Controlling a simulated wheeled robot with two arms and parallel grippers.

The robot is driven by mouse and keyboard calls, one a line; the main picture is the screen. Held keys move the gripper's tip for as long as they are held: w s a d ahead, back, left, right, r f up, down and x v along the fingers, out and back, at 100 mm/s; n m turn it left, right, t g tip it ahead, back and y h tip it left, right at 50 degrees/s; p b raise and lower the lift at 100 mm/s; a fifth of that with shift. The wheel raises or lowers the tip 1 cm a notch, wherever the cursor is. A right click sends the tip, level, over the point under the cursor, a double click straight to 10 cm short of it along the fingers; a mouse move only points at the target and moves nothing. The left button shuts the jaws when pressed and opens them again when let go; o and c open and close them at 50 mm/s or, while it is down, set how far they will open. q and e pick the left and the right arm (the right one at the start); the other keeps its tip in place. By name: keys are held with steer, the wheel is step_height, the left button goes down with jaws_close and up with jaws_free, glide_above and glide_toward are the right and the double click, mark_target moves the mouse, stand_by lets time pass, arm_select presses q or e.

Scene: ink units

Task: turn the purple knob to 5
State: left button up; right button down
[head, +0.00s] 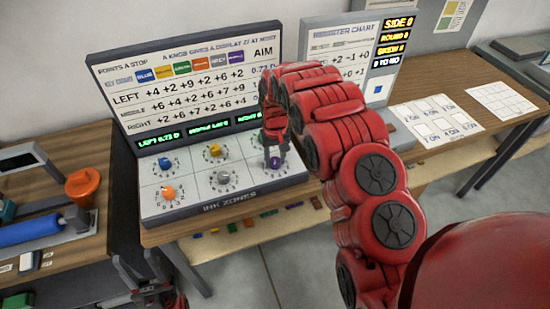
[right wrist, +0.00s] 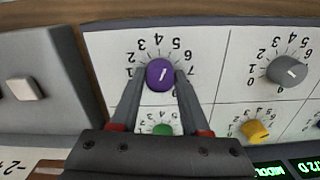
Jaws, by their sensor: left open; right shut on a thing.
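The purple knob (right wrist: 159,76) sits on a white panel inside a printed ring of numerals. In the head view the purple knob (head: 276,163) is at the panel's near right. My right gripper (right wrist: 160,82) is shut on it, one finger on each side. The knob's short white mark leans up and slightly right in the right wrist view, roughly along the line of the 4 and 5; I cannot tell the exact reading. My left gripper (head: 163,296) is open and empty at the bottom left of the head view, low beside the table.
The ink panel (head: 225,208) also carries orange (head: 169,192), grey (head: 224,177), blue (head: 164,162) and yellow (head: 215,150) knobs. A green knob (right wrist: 162,129) is beside the purple one. A display board (head: 190,80) stands behind. My red right arm hides part of it.

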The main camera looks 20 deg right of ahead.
mark_target(276, 159)
steer(key=shift+m, duration=0.6)
steer(key=shift+c, duration=1.9)
jaws_free()
step_height(276, 159, up, 17)
steer(key=p, duration=1.6)
steer(key=shift+r, duration=0.2)
